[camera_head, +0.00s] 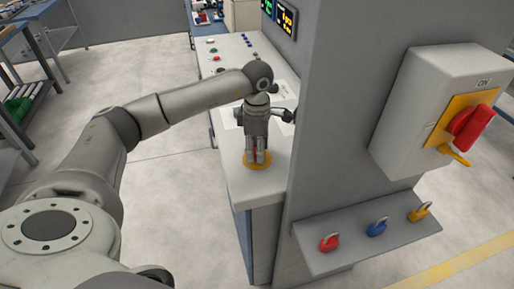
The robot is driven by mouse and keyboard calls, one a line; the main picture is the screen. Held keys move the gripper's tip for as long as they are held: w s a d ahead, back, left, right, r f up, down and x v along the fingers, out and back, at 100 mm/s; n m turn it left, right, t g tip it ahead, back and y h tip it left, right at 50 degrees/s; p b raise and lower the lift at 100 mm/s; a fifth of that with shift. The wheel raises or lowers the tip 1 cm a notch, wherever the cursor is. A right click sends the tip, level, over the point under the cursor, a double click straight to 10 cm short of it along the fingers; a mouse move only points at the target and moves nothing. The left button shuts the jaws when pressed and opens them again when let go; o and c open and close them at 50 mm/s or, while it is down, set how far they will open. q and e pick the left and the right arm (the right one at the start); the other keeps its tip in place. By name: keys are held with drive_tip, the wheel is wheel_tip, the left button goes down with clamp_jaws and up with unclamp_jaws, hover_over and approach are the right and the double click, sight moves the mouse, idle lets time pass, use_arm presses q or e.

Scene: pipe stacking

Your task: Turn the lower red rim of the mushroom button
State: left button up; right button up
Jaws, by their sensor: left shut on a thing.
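The mushroom button sits on the near end of the grey console. Its yellow base plate (257,163) shows around my gripper, and a little of the red rim (256,153) shows between the fingers. My left gripper (258,158) points straight down from above, with its fingers on either side of the red part, shut on it. Most of the button is hidden by the gripper. My right gripper is not in view.
A grey upright panel (330,110) stands close to the right of my left gripper. It carries a switch box with a red handle (470,127) and a shelf (350,246) with red, blue and yellow padlocks. Small buttons (215,52) line the console's far part. Open floor lies left.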

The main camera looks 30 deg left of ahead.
use_arm(q)
drive_tip(key=o, duration=1.1)
drive_tip(key=shift+f, duration=0.1)
drive_tip(key=shift+c, duration=0.2)
drive_tip(key=shift+r, duration=0.2)
wheel_tip(320, 180, up, 12)
drive_tip(key=shift+f, duration=0.15)
drive_tip(key=shift+f, duration=0.1)
